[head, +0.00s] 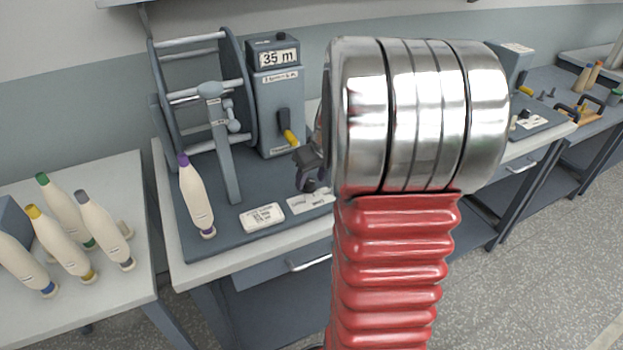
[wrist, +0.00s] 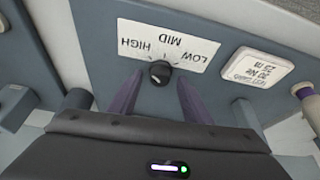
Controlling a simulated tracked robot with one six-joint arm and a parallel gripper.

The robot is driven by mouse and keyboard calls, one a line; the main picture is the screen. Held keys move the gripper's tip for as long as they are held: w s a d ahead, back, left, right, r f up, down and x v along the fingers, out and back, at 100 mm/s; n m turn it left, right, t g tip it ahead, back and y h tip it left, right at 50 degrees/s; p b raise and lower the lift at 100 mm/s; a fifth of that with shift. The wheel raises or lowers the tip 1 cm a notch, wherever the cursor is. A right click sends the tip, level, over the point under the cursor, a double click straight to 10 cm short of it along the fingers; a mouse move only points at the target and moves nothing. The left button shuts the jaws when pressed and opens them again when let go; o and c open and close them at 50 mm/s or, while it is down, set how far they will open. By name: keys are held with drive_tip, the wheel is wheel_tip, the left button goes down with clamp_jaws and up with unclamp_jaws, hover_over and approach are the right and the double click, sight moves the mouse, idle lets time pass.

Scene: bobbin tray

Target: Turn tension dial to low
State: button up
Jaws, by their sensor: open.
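The tension dial (wrist: 160,73) is a small black knob on the grey bench plate. A white label (wrist: 168,45) beside it reads HIGH, MID and LOW, upside down in the wrist view, with LOW at the right. I cannot tell which word the dial points to. My gripper (wrist: 159,80) is open, with one purple finger on each side of the dial; whether they touch it I cannot tell. In the head view my gripper (head: 304,178) is partly hidden behind my arm, which also covers part of the label.
A white tag (head: 262,217) and a purple-tipped bobbin (head: 196,197) are on the plate left of the dial. A winder (head: 205,95) and a counter box (head: 278,90) reading 35 m stand behind. Several bobbins are on the left table (head: 110,300).

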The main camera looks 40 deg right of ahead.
drive_tip(key=shift+w+f, duration=0.15)
drive_tip(key=shift+f, duration=0.35)
drive_tip(key=shift+c, duration=0.6)
drive_tip(key=c, duration=0.9)
